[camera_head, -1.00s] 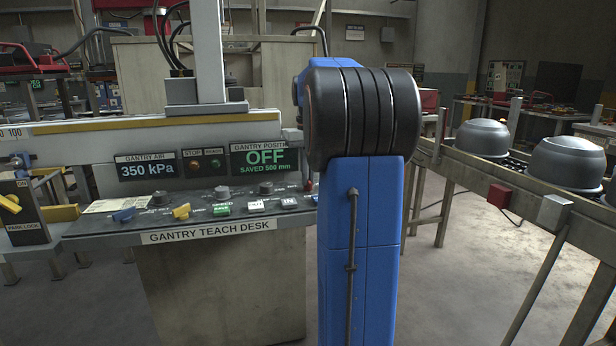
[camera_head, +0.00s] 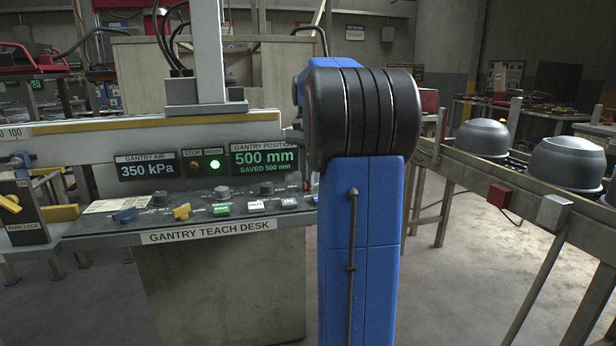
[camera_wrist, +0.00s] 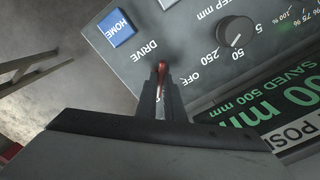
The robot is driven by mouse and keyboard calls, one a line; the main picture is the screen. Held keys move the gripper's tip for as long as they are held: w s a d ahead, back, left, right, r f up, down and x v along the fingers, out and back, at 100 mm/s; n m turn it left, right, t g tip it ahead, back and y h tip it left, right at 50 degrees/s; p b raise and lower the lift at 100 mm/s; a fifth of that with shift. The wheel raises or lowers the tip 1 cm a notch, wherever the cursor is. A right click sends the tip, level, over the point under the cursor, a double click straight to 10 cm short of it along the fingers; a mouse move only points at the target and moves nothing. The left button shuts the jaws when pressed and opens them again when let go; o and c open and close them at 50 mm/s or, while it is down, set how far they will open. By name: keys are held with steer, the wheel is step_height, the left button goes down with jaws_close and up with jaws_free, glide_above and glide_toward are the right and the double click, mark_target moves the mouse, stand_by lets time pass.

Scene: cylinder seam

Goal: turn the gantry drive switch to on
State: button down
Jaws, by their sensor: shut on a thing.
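The gantry drive switch (camera_wrist: 162,67) shows as a red-tipped lever between my fingertips in the wrist view, beside the DRIVE and OFF labels. My gripper (camera_wrist: 160,78) is shut on it; the fingers hide most of the lever. In the head view my blue arm covers the gripper and most of the switch's place on the gantry teach desk (camera_head: 90,228). The gantry position display (camera_head: 264,160) reads 500 mm, saved 500 mm. The green ready lamp (camera_head: 214,164) is lit, and the stop lamp (camera_head: 194,167) is dark.
A blue HOME button (camera_wrist: 117,28) and a black step knob (camera_wrist: 236,31) sit near the switch. Several other knobs and buttons line the desk. A conveyor (camera_head: 500,180) with grey domed parts (camera_head: 484,138) stands at the right. Bare floor lies between desk and conveyor.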

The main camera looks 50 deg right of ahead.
steer(key=shift+m, duration=0.3)
stand_by(0.4)
steer(key=c, duration=1.9)
jaws_free()
steer(key=shift+o, duration=0.2)
step_height(320, 180, up, 17)
steer(key=shift+r, duration=0.2)
steer(key=shift+a, duration=0.1)
